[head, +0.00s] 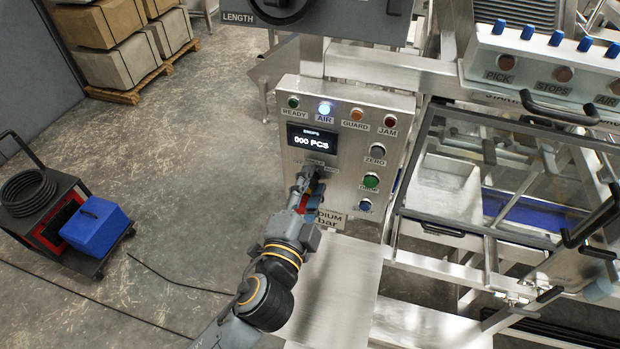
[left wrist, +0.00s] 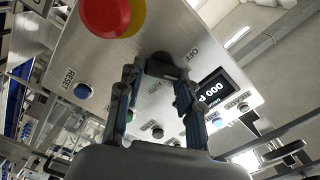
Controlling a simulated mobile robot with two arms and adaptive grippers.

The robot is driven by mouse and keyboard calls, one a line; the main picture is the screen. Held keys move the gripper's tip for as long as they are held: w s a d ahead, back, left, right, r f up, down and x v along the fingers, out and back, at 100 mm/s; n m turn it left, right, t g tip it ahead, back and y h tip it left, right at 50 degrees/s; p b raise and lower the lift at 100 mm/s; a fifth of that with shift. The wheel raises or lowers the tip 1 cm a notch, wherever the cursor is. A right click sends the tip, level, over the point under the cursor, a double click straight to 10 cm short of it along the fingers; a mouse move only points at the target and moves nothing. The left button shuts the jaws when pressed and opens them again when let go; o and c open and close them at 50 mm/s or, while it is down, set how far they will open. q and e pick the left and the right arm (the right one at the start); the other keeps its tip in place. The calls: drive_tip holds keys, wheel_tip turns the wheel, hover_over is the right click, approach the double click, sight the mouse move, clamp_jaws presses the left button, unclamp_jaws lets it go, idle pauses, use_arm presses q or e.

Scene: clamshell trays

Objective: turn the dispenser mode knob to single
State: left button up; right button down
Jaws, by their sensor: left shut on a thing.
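The dispenser control panel (head: 338,108) stands upright in the middle of the head view, its display (head: 311,139) reading 000 PCS. My left gripper (head: 311,179) is at the panel's lower left, below the display, and hides the mode knob there. In the left wrist view, the dark mode knob (left wrist: 163,66) sits between the fingertips of my left gripper (left wrist: 158,74), which is shut on it. The labels OFF and AUTO show beside the knob. The fingers partly cover the knob, and I cannot tell which way it points. My right gripper is not in view.
A red and yellow stop button (left wrist: 112,14) is close to the fingers, and a RESET button (left wrist: 82,91) is left of them. A steel shelf (head: 335,285) lies below the panel. A clear-lidded bay (head: 445,185) is at right. A cart (head: 50,215) stands on the left floor.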

use_arm(q)
drive_tip(key=m+p, duration=0.2)
drive_tip(key=m, duration=0.2)
drive_tip(key=shift+m, duration=0.3)
drive_tip(key=shift+f, duration=0.1)
idle(0.4)
drive_tip(key=o, duration=1.1)
drive_tip(key=shift+w, duration=0.1)
drive_tip(key=shift+o, duration=0.2)
drive_tip(key=v, duration=1.2)
